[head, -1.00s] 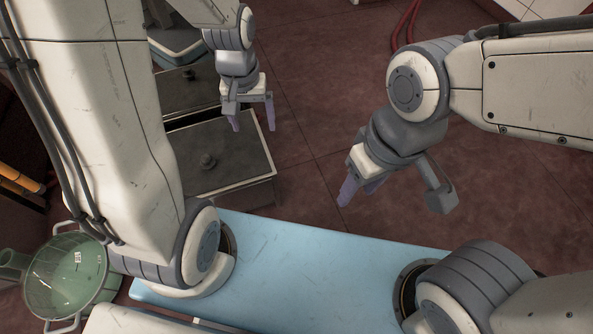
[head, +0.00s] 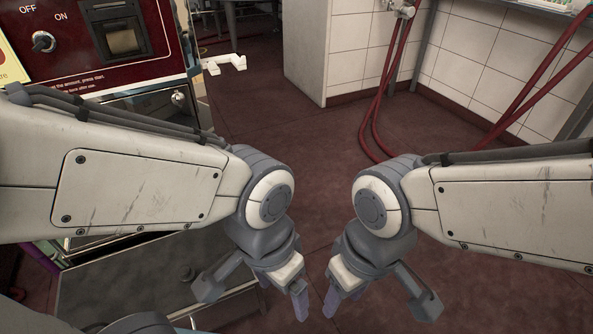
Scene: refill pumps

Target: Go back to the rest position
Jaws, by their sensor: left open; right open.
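My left gripper (head: 299,303) hangs near the bottom middle of the head view, with its fingers pointing down. My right gripper (head: 334,300) hangs just to the right of it, also pointing down. The two grippers are close together but apart. Both are open and nothing shows between their fingers. Both arms come in from the sides at about the same height, bent down at the wrists.
A machine with a dark red panel (head: 75,70) and a switch stands at the left. Below it a grey drawer (head: 150,285) sticks out near my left arm. Red hoses (head: 379,110) hang by a white tiled wall (head: 350,50). The dark red floor (head: 270,125) ahead is clear.

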